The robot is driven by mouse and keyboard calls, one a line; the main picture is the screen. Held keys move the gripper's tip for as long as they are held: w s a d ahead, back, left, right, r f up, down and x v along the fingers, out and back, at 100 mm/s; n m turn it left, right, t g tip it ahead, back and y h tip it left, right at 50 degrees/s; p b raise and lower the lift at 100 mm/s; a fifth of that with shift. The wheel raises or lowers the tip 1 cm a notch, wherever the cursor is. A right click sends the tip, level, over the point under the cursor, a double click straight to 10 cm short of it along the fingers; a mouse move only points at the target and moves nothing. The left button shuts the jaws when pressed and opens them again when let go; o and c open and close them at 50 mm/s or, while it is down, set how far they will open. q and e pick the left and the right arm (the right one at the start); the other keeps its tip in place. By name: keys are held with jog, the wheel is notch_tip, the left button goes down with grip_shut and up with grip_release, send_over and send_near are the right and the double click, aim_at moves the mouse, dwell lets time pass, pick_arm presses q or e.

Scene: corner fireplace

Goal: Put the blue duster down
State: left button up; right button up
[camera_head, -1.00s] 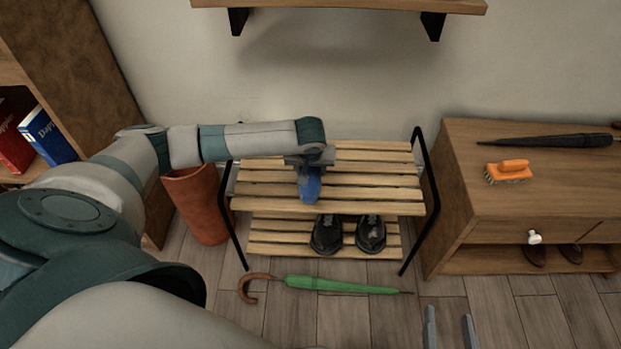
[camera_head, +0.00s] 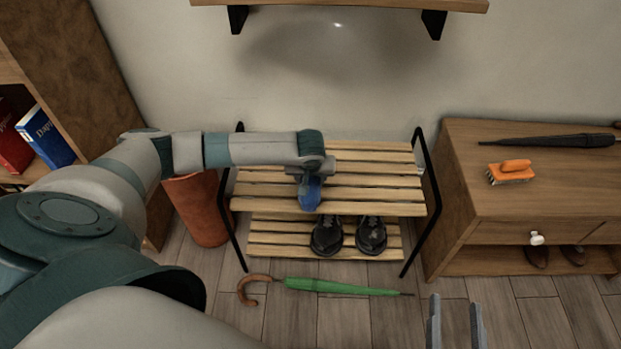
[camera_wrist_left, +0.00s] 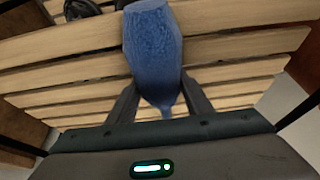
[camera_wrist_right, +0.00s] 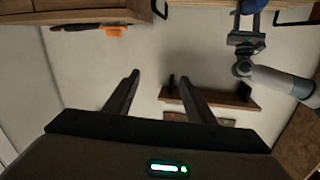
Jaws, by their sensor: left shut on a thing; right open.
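The blue duster (camera_head: 310,194) is at the top slatted shelf of the wooden rack (camera_head: 375,181), near its front edge. My left gripper (camera_head: 308,176) is shut on it from above. In the left wrist view the duster (camera_wrist_left: 153,50) sits between the two fingers (camera_wrist_left: 160,100), with its blue head over the slats; I cannot tell whether it touches them. My right gripper (camera_head: 455,322) is open and empty, low in front of the rack and the cabinet. Its spread fingers also show in the right wrist view (camera_wrist_right: 160,92).
Black shoes (camera_head: 349,236) stand on the rack's lower shelf. A green umbrella (camera_head: 340,287) lies on the floor in front. A terracotta bin (camera_head: 198,208) stands left of the rack. The cabinet (camera_head: 465,180) at right holds an orange brush (camera_head: 510,172) and a black umbrella (camera_head: 550,141). The top shelf's right part is clear.

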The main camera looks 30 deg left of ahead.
pick_arm(q)
jog(key=shift+f, duration=0.1)
jog(key=o, duration=1.2)
pick_arm(e)
jog(key=shift+f, duration=0.1)
pick_arm(q)
jog(key=shift+s+r, duration=0.1)
jog(key=shift+r, duration=0.2)
jog(key=p+v, duration=0.2)
jog(key=v, duration=0.8)
jog(key=shift+p, duration=0.4)
jog(key=shift+v, duration=0.8)
pick_arm(e)
jog(key=s+d+f+g+h, duration=0.2)
jog(key=f+g, duration=0.4)
jog(key=f, duration=0.3)
jog(key=shift+s+d+f, duration=0.3)
jog(key=shift+s+d, duration=0.35)
jog(key=shift+s, duration=0.15)
